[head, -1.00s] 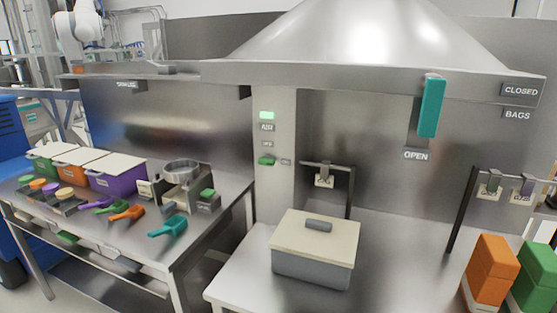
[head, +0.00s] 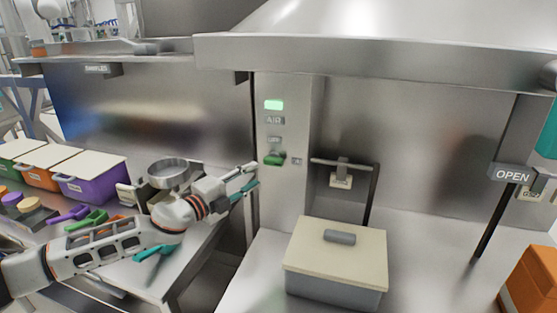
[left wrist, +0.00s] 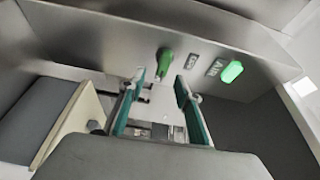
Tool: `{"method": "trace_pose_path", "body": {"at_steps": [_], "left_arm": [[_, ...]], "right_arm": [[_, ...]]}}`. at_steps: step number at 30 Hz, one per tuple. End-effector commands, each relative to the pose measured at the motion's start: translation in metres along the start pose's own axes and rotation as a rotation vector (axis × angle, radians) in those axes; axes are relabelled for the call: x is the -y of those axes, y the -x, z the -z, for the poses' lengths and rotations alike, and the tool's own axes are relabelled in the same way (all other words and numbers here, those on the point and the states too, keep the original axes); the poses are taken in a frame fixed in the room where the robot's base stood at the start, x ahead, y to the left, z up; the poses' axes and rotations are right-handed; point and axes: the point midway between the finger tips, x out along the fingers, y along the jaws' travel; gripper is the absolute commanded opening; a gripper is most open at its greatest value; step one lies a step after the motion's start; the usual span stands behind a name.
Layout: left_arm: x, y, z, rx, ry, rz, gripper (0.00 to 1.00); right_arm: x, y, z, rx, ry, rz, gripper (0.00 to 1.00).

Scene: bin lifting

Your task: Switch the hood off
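The hood (head: 400,50) is a large metal canopy over the right-hand bench. On its left post is a small green switch (head: 274,158), below a lit green lamp (head: 274,104) and an "AIR" label (head: 275,120). My left gripper (head: 252,176) is just left of and slightly below the switch in the head view. In the left wrist view its teal fingers (left wrist: 160,80) are apart and empty. The switch (left wrist: 165,61) shows beyond the gap between the fingertips, and the lamp (left wrist: 231,72) glows to the right. Contact is not visible. My right gripper is not in view.
A lidded grey box (head: 335,268) stands on the bench below the switch. A metal stand (head: 342,165) is at the right of the post. A purple bin (head: 90,185) and a metal pan (head: 170,173) are on the left bench. An "OPEN" sign (head: 513,174) hangs at right.

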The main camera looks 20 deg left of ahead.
Motion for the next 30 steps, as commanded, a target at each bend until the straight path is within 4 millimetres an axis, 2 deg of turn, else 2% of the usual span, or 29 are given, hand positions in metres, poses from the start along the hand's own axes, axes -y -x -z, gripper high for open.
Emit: {"method": "trace_pose_path", "body": {"at_steps": [5, 18, 23, 30], "left_arm": [[0.007, -0.007, -0.005, 0.004, -0.020, 0.005, 0.33], [0.007, -0.068, -0.005, 0.004, -0.018, 0.006, 0.33], [0.007, -0.077, -0.005, 0.003, -0.018, 0.006, 0.33], [0.007, -0.078, -0.005, 0.003, -0.018, 0.005, 0.33]], "right_arm": [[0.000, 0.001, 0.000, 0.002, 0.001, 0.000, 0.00], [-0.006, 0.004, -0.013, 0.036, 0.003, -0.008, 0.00], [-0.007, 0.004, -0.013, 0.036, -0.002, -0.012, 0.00], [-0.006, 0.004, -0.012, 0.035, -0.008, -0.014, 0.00]]}}
